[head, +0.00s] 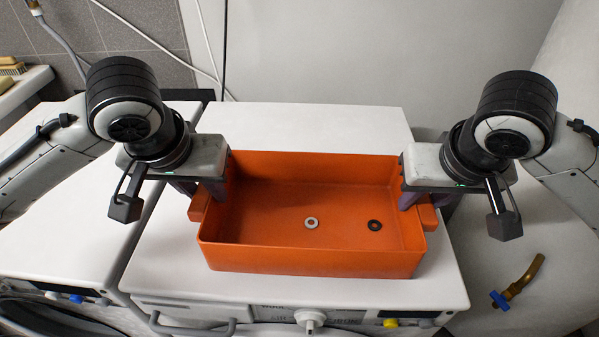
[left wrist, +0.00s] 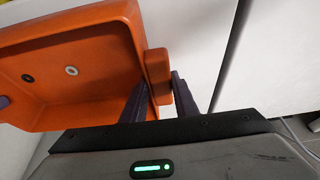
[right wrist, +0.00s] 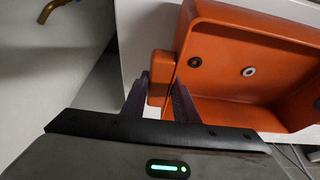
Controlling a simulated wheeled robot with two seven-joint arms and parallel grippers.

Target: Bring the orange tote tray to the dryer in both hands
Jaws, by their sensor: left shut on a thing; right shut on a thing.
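The orange tote tray (head: 312,262) is level over the white top of the dryer (head: 300,120), within its edges. I cannot tell whether it rests on the top or hangs just above it. A pale washer (head: 311,223) and a black washer (head: 375,225) lie on the tray's floor. My left gripper (head: 208,192) is shut on the tray's left handle, which shows between the fingers in the left wrist view (left wrist: 158,70). My right gripper (head: 418,194) is shut on the right handle, seen in the right wrist view (right wrist: 160,72).
Another white machine (head: 70,230) stands close on the left. A brass valve with a blue handle (head: 518,285) sticks out at the lower right. A pale wall (head: 390,60) is behind. The front has a knob (head: 309,318). The white top behind the tray is bare.

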